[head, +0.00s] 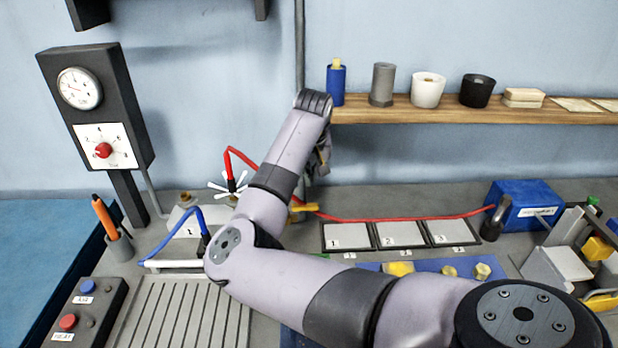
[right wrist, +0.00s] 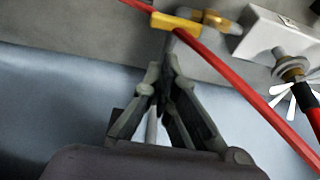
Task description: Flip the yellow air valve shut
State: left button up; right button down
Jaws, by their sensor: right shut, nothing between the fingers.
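The yellow air valve handle (head: 303,207) shows in the head view just right of my right forearm, at the back of the bench by the wall pipe. In the right wrist view the yellow handle (right wrist: 176,22) is at the top, with a brass valve body (right wrist: 215,20) to its right. My right gripper (right wrist: 169,68) is shut and empty, its fingertips pointing toward the handle; I cannot tell whether they touch it. In the head view the right gripper (head: 322,160) is mostly hidden behind my wrist. The left gripper is out of view.
A red hose (right wrist: 235,80) runs across close to the handle. A white spoked handwheel (head: 230,186) stands left of my arm, with a blue hose (head: 188,214) nearby. A wooden shelf (head: 450,115) with cups is above right. Three numbered plates (head: 400,235) lie right.

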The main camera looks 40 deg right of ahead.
aim_at(300, 207)
jog(key=p+x, duration=0.2)
jog(key=x, duration=0.7)
jog(key=shift+d+f, duration=0.1)
jog(key=shift+f, duration=0.1)
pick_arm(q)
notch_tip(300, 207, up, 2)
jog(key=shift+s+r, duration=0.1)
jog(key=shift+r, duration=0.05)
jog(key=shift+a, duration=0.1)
